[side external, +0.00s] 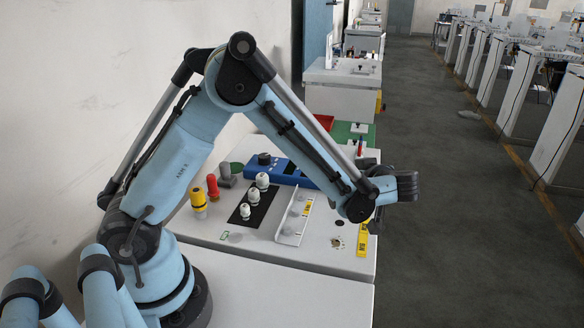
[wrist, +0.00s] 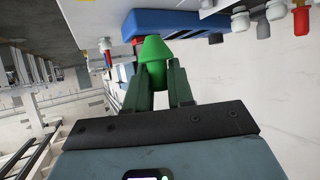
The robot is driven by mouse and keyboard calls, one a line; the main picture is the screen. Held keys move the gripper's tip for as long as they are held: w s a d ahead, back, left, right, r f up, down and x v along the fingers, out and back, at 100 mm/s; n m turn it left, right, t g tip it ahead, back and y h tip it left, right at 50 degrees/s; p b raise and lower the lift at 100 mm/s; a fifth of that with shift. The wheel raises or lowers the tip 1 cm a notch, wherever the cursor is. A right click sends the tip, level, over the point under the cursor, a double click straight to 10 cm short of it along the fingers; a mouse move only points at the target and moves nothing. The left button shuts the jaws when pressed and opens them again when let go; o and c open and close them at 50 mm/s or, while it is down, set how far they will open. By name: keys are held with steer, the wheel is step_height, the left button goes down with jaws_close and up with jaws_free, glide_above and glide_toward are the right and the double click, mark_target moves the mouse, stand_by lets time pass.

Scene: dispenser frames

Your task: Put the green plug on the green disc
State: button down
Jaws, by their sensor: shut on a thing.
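The green plug (wrist: 153,49) is a smooth tapered piece, held between the fingertips of my gripper (wrist: 158,72) in the wrist view. My gripper is shut on it, and the plug's narrow end points away from the wrist. In the side external view my gripper (side external: 406,187) is raised at the right end of the arm, beyond the right edge of the white worktop (side external: 270,272). The plug cannot be made out there.
A yellow plug (side external: 198,203) and a red plug (side external: 213,188) stand at left. White pegs stand on a black plate (side external: 234,213), beside a white rack (side external: 290,228). A blue device (side external: 283,171) is behind them. The worktop's front is clear.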

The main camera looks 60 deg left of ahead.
steer(key=w+a+f, duration=0.1)
steer(key=a+f, duration=0.2)
steer(key=f, duration=0.3)
steer(key=shift+w+a, duration=0.15)
steer(key=shift+a, duration=0.05)
steer(key=shift+f, duration=0.45)
steer(key=c, duration=1)
jaws_free()
